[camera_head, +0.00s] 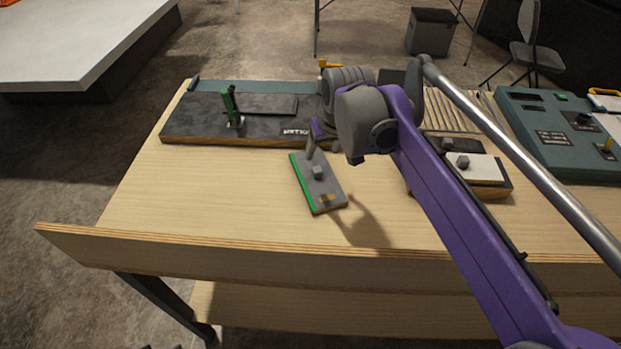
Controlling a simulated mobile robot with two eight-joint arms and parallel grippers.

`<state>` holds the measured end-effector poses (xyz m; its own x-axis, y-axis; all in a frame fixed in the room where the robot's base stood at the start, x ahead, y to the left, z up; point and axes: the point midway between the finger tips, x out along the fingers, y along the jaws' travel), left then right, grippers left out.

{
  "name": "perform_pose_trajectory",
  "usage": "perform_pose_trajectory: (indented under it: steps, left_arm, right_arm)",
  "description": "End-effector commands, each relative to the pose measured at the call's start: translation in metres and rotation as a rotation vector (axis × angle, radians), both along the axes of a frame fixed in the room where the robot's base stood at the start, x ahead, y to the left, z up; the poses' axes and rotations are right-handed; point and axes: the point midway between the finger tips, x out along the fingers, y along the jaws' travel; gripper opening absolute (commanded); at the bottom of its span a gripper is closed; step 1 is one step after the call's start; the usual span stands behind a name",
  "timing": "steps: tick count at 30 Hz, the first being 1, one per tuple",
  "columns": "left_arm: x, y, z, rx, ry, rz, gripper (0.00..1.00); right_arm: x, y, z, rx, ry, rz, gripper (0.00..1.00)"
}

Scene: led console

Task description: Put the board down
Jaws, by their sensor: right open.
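A small grey board (326,189) with a green edge and a grey knob lies on the wooden table, or very near its surface, left of the middle. My right gripper (314,142) is at the far end of this board. Its jaws are open; the arm link partly hides them, and I cannot tell whether they touch the board.
A dark panel (200,113) with a green upright lever (230,104) stands at the back left. A white-topped block (475,168) sits right of my arm. A teal console (550,140) is at the far right. The table's front left (170,210) is clear, bounded by a raised front edge (200,257).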

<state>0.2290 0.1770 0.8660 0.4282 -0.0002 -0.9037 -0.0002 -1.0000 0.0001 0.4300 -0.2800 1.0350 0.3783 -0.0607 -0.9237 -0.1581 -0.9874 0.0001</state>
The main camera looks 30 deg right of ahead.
Motion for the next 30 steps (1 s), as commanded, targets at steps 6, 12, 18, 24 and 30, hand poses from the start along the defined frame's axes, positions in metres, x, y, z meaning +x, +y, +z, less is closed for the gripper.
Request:
perform_pose_trajectory:
  steps: [6,12,18,24,30]
  left_arm:
    - [-0.001,0.000,-0.004,0.000,0.001,0.000,0.50]
    - [-0.001,0.000,-0.006,0.000,0.002,0.000,0.50]
    - [-0.001,0.000,-0.009,0.000,0.003,0.000,0.50]
    - [-0.001,0.000,-0.009,0.000,0.003,0.000,0.50]
    - [-0.001,0.000,-0.009,0.000,0.003,0.000,0.50]
  right_arm:
    - [0.010,-0.001,-0.026,0.001,0.000,0.001,0.65]
    - [0.013,0.001,-0.046,0.001,0.000,0.001,0.65]
    - [0.019,0.002,-0.074,0.000,0.000,0.001,0.65]
    - [0.022,0.002,-0.081,0.000,0.000,0.001,0.65]
    - [0.022,0.002,-0.081,0.000,0.000,0.001,0.54]
